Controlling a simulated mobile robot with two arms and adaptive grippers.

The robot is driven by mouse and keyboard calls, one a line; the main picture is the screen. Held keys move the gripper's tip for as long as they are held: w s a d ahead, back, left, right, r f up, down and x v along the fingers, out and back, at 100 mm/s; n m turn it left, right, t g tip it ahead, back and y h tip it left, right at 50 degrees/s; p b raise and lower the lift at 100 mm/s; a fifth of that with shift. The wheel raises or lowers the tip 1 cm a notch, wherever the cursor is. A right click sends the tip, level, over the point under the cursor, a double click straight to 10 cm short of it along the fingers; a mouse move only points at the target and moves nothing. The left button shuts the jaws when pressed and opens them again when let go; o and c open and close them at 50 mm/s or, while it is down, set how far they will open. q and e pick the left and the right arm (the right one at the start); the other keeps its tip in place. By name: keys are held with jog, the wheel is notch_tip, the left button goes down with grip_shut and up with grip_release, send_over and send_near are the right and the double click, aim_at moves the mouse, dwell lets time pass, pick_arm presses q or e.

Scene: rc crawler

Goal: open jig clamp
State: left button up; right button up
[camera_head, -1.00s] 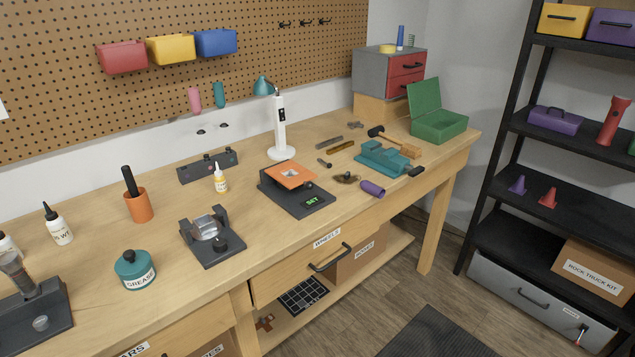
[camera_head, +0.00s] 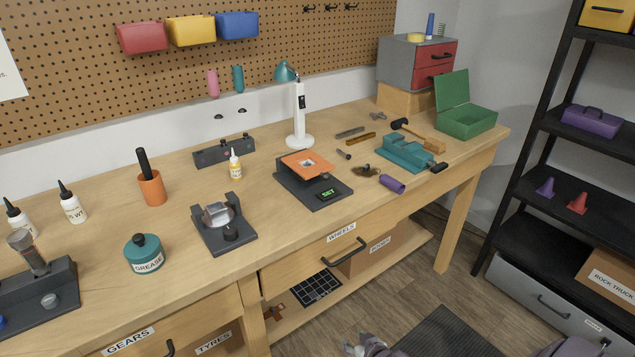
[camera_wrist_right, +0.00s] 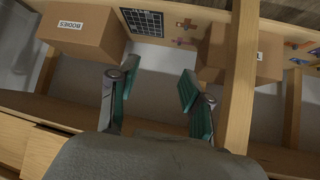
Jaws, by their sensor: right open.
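A dark grey jig (camera_head: 238,240) stands near the front edge of the bench in the head view. It has two upright posts, a silver part (camera_head: 217,211) between them and a black knob (camera_head: 231,232) at its front. I cannot tell from this distance whether its clamp is open or closed. My right gripper (camera_head: 356,343) shows only at the bottom edge of the head view, below and to the right of the jig. In the right wrist view its teal-padded fingers (camera_wrist_right: 157,88) are apart with nothing between them. My left gripper is out of view.
The wooden bench (camera_head: 190,265) holds a grease pot (camera_head: 145,258), an orange cup (camera_head: 152,188), a scale with an orange plate (camera_head: 308,164) and a lamp (camera_head: 299,115). Below are drawers and a shelf with boxes (camera_wrist_right: 82,30). Bare bench top surrounds the jig.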

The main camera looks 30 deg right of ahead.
jog(key=w+d+r+t, duration=0.1)
jog(key=w+r, duration=0.2)
jog(key=r, duration=0.3)
jog(key=w+d+r+m+t, duration=0.1)
jog(key=w+r+t, duration=0.15)
jog(key=r, duration=0.35)
jog(key=w+d+r+t, duration=0.1)
jog(key=w+d+r, duration=0.15)
jog(key=r, duration=0.35)
jog(key=t, duration=0.4)
send_near(328, 179)
jog(key=shift+m+h, duration=0.3)
jog(key=w, duration=0.8)
jog(key=shift+w+d, duration=0.25)
jog(key=shift+d, duration=0.15)
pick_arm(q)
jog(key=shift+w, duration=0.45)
pick_arm(e)
jog(key=shift+w, duration=0.7)
jog(key=shift+c, duration=0.3)
grip_shut()
